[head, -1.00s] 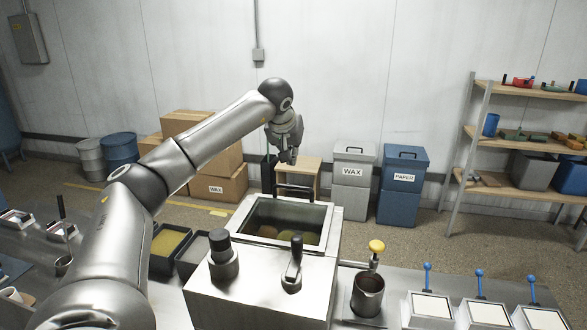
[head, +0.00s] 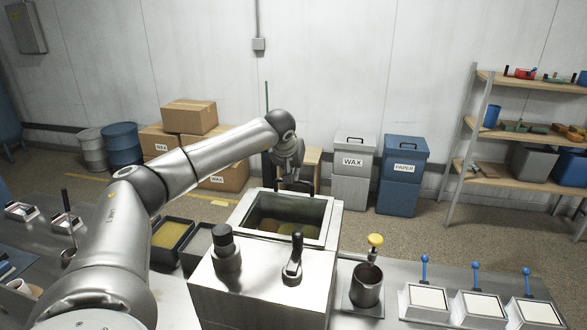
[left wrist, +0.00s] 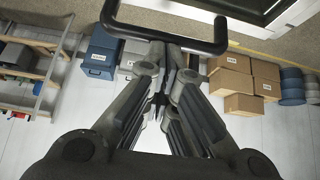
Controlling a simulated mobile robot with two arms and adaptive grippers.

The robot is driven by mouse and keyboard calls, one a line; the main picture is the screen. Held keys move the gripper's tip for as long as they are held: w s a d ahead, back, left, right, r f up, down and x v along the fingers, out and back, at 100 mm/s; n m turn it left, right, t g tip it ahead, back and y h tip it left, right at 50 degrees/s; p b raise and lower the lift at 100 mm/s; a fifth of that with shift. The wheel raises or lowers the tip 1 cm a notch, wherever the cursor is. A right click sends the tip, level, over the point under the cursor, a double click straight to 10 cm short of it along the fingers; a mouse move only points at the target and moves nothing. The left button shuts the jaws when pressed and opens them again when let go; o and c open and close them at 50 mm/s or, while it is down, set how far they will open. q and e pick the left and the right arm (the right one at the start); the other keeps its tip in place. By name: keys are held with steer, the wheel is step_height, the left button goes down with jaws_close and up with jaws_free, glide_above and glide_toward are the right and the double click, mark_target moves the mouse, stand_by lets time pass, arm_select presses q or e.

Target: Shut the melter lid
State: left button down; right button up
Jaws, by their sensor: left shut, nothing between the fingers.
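The melter (head: 262,290) is a metal box with its top open. Brownish and greenish contents show inside the well. The lid stands open behind the well, largely hidden from the head view; its dark handle (head: 306,187) shows at the back edge. My left gripper (head: 290,180) points down at that back edge, close to the handle, with its fingers shut and empty. In the left wrist view the black handle bar (left wrist: 165,36) crosses above the shut fingertips (left wrist: 166,82). I cannot tell whether they touch. My right gripper is not in view.
A black knob (head: 225,248) and a lever (head: 293,262) stand on the melter's front top. A metal pot (head: 366,287) stands to its right, near several blue-handled frames (head: 427,300). Dark trays (head: 172,240) lie left. Cardboard boxes and wax and paper bins (head: 352,165) stand behind.

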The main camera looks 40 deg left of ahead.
arm_select(q)
steer(key=shift+f, duration=0.6)
steer(key=shift+s+d+r, duration=0.1)
steer(key=shift+s+r, duration=0.05)
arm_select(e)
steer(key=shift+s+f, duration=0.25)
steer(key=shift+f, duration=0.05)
arm_select(q)
steer(key=shift+s+d+r, duration=0.1)
steer(key=shift+s+r, duration=0.05)
steer(key=shift+r, duration=0.2)
steer(key=v, duration=1.1)
steer(key=shift+r, duration=0.15)
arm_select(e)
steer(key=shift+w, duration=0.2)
arm_select(q)
steer(key=shift+s, duration=0.15)
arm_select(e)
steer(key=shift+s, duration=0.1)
